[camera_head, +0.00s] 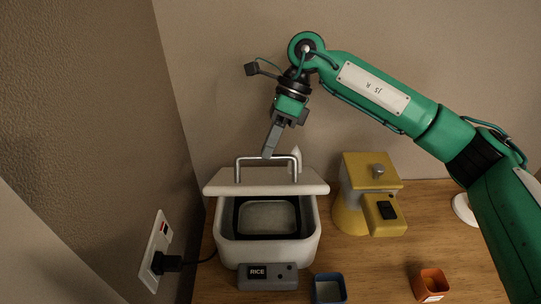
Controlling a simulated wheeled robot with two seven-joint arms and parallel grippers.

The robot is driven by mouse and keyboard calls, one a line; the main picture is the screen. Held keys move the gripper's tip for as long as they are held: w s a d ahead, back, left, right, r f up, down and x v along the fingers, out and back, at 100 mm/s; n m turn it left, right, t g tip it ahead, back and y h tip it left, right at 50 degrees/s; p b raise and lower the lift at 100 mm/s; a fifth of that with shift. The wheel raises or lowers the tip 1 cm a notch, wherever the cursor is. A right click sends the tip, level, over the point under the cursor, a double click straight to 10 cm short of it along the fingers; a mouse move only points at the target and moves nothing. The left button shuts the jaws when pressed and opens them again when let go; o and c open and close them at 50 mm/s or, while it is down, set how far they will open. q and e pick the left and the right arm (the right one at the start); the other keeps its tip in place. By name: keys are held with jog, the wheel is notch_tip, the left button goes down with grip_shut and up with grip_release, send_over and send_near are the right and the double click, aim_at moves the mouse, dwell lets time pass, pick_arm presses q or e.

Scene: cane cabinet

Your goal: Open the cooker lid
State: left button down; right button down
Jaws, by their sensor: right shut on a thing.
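The white rice cooker (228,244) stands on the wooden table, with a grey front panel marked RICE. Its white lid (222,183) is at the back of the body, raised off the front, so the dark-rimmed inner pot (268,216) shows. A metal bar handle (238,168) stands on the lid. My right gripper (268,154) points down from the green arm and is shut on the handle's top bar; the far finger is mostly hidden. My left gripper is not in view.
A yellow machine (366,182) stands right of the cooker. A blue cup (328,290) and an orange cup (431,284) are at the front. A wall socket (156,250) with a plugged-in black cord is at left, close to the cooker.

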jog(key=shift+w+d+f, duration=0.1)
jog(key=shift+w+f, duration=0.1)
jog(key=shift+f, duration=0.1)
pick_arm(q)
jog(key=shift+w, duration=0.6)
pick_arm(e)
jog(key=c, duration=1.6)
grip_release()
jog(key=shift+w, duration=0.1)
jog(key=shift+o, duration=0.7)
jog(key=shift+w+f, duration=0.2)
jog(key=shift+w, duration=0.2)
jog(key=shift+s+r, duration=0.15)
jog(key=shift+s, duration=0.05)
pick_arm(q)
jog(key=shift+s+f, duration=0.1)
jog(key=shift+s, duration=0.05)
pick_arm(e)
jog(key=shift+r, duration=0.1)
